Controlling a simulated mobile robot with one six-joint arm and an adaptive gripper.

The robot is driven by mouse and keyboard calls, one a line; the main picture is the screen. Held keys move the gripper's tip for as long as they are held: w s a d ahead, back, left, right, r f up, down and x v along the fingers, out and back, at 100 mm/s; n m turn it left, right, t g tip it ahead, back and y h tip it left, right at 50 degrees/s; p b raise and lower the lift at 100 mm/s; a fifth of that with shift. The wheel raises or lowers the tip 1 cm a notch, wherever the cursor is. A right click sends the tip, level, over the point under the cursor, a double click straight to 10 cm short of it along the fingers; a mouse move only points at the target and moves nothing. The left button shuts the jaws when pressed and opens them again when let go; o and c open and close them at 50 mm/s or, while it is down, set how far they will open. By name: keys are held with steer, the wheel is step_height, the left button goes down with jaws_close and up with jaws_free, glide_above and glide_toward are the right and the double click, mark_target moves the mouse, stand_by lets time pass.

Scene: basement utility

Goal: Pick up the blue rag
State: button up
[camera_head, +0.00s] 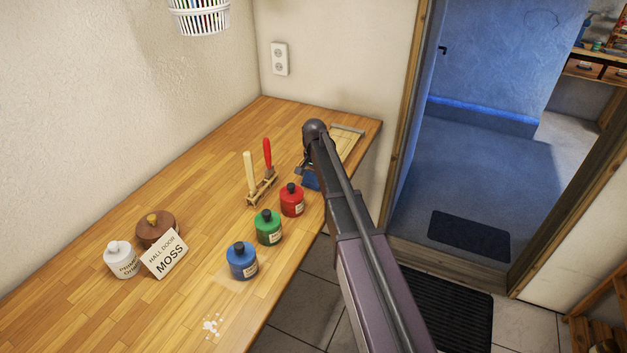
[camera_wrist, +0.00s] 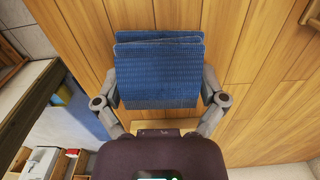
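The blue rag (camera_wrist: 160,70) is a folded, ribbed cloth and lies between the two fingers of my gripper (camera_wrist: 160,92) in the wrist view. The fingers are spread wide, one beside each side edge of the rag. Whether they touch it cannot be told. In the head view a small part of the blue rag (camera_head: 311,182) shows below my gripper (camera_head: 304,170), near the right edge of the wooden bench (camera_head: 215,160). My arm hides most of the rag and gripper there.
Red (camera_head: 291,201), green (camera_head: 268,228) and blue (camera_head: 242,261) bottles stand near the bench's front edge. A wooden rack (camera_head: 262,190) with red and cream handled tools is left of my gripper. A wooden tray (camera_head: 347,135) lies behind.

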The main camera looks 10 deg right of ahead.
steer(key=shift+r, duration=0.15)
step_height(320, 180, up, 10)
steer(key=p, duration=1)
stand_by(0.7)
steer(key=o, duration=0.6)
steer(key=shift+c, duration=0.2)
steer(key=c, duration=0.5)
steer(key=shift+o, duration=0.2)
steer(key=shift+f+b, duration=1.65)
steer(key=shift+f, duration=0.2)
steer(key=shift+r, duration=0.1)
